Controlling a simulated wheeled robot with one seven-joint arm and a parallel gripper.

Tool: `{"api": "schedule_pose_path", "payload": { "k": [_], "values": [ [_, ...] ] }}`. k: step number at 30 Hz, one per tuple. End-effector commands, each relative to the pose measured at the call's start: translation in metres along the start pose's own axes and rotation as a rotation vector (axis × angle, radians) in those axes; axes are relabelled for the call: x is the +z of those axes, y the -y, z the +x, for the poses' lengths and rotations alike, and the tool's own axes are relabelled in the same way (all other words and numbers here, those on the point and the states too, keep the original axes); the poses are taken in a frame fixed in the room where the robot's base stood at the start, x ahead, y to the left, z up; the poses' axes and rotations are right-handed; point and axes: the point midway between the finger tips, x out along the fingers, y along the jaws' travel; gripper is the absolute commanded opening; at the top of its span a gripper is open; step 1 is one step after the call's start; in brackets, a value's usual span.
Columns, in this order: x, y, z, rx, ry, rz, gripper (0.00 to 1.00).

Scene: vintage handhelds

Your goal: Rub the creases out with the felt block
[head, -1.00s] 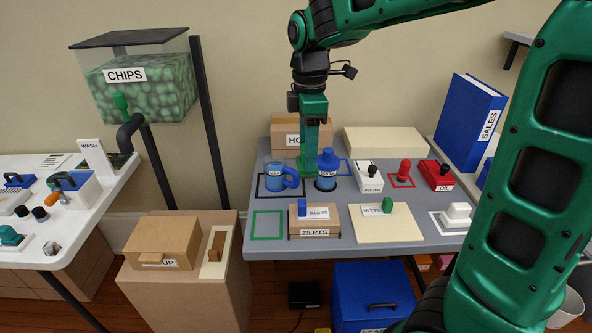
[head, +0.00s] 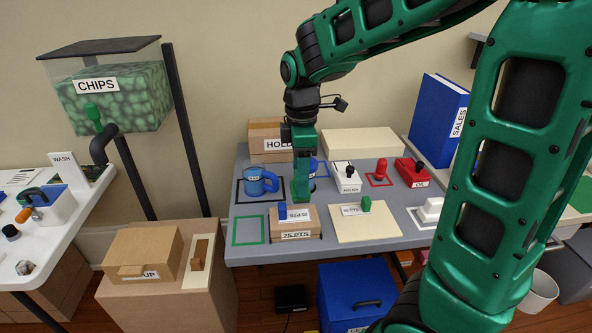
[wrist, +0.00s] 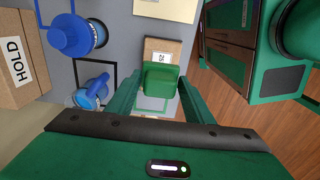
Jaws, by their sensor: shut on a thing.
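My gripper (head: 302,190) points down just behind the 25 PTS box (head: 296,236). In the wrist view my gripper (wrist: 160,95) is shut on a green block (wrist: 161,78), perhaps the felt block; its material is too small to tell. The box top carries a printed card (head: 297,214) and a small blue block (head: 282,213). The box also shows in the wrist view (wrist: 164,45), partly hidden by the held block. I cannot see creases on any surface. I cannot tell whether the held block touches anything.
A blue mug (head: 257,182) stands left of my gripper. A blue bottle (wrist: 72,34) is behind it. A cream board (head: 380,230) with another small green block (head: 366,204) lies to the right. The green outlined square (head: 249,230) at front left is empty.

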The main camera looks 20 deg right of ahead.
Motion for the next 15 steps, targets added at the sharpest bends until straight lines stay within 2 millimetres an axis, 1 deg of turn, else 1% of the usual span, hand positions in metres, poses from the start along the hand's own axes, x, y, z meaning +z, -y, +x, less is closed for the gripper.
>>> {"api": "schedule_pose_path", "payload": {
  "k": [3,9,15],
  "values": [
    [0.0,0.001,0.013,-0.002,0.001,0.0,0.25],
    [0.001,0.0,0.033,-0.002,0.001,0.001,0.25],
    [0.001,0.0,0.049,-0.001,0.0,0.001,0.25]
  ]
}}
